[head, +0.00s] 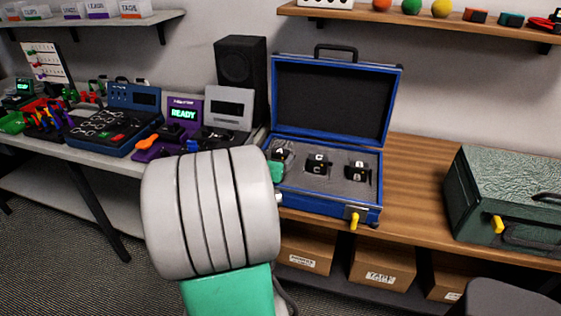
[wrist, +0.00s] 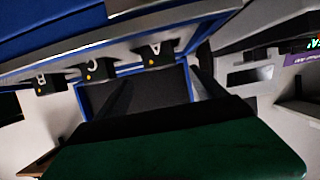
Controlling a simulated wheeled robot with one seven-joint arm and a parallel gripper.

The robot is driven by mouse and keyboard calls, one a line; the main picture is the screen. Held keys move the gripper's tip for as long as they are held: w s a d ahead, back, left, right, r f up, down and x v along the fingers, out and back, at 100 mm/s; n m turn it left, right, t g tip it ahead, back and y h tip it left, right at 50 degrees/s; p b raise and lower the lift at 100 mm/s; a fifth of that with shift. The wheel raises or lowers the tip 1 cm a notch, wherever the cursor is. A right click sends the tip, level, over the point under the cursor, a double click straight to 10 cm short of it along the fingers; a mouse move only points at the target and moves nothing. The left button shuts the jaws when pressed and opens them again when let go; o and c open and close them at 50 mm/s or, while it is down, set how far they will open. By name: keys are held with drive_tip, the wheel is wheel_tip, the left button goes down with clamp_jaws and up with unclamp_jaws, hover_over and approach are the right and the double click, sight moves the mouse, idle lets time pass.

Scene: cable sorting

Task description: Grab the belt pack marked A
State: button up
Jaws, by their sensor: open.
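The belt pack marked A (head: 279,153) is a small black block at the left of the grey foam in the open blue case (head: 330,202). Packs marked C (head: 318,165) and B (head: 359,172) sit to its right. In the wrist view the packs appear upside down in a row. The rightmost, by its place pack A (wrist: 155,55), lies ahead between my dark fingers; its letter is not legible there. My gripper (wrist: 162,75) is open and empty, apart from the pack. In the head view my arm hides most of it; a teal part shows at the case's left edge.
The case lid (head: 332,100) stands open behind the packs. A black speaker (head: 241,62) and a purple READY device (head: 184,112) stand to the left. A green textured case (head: 505,195) stands at right, with bare wooden bench between.

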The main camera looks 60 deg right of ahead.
sight(279, 152)
drive_tip(key=x, duration=0.6)
drive_tip(key=shift+d+f+p, duration=0.1)
drive_tip(key=shift+f+p, duration=0.2)
drive_tip(key=shift+p, duration=0.05)
drive_tip(key=shift+w, duration=0.1)
drive_tip(key=c, duration=1.5)
drive_tip(key=shift+c, duration=0.5)
drive_tip(key=shift+r, duration=0.2)
